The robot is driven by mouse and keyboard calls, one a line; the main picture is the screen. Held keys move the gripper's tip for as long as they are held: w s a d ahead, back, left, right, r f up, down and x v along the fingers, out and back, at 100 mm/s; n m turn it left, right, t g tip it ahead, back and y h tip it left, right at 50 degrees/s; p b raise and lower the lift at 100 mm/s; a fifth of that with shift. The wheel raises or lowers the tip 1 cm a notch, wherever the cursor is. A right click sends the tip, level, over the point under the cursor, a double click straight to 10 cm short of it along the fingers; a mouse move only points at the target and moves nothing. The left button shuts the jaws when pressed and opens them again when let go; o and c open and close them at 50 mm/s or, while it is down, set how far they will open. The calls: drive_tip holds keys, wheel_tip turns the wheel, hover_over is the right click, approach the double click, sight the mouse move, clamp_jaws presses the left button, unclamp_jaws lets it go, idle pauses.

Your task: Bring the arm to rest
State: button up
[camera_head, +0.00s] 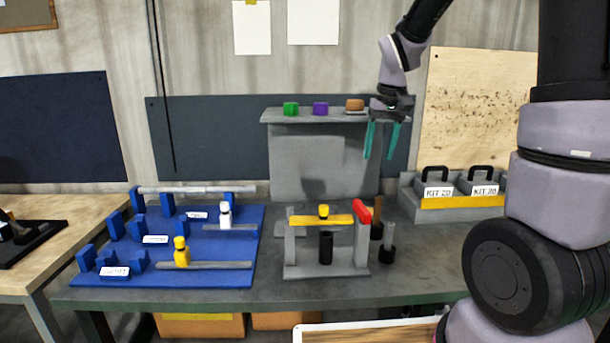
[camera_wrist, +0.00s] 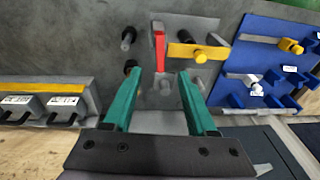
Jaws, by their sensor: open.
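My gripper (camera_head: 381,140) hangs in the air above the back right part of the workbench, its two teal fingers pointing down. The fingers stand apart with nothing between them; they also show in the wrist view (camera_wrist: 161,95). The arm reaches down from the top right of the head view. Below and left of the gripper stands a grey fixture (camera_head: 291,240) with a yellow bar (camera_head: 335,220) and a red handle (camera_head: 362,211). The gripper is apart from it and in front of the grey shelf's right end.
A grey shelf (camera_head: 285,117) carries green, purple and orange blocks. A blue board (camera_head: 225,274) with holders, a white piece and a yellow piece lies left. Two labelled kit boxes (camera_head: 438,189) stand in a grey tray at right. Dark upright pins (camera_head: 387,254) stand beside the fixture.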

drive_tip(key=s+d+r+m+t, duration=0.1)
drive_tip(key=s+r+m+t, duration=0.1)
drive_tip(key=s+r, duration=0.3)
drive_tip(key=s+d+r+m+t+y, duration=0.1)
drive_tip(key=s+r, duration=0.5)
drive_tip(key=s, duration=0.7)
drive_tip(key=m+t, duration=0.1)
drive_tip(key=t, duration=0.1)
drive_tip(key=shift+s+d+r+t, duration=0.15)
drive_tip(key=shift+d+r+t, duration=0.15)
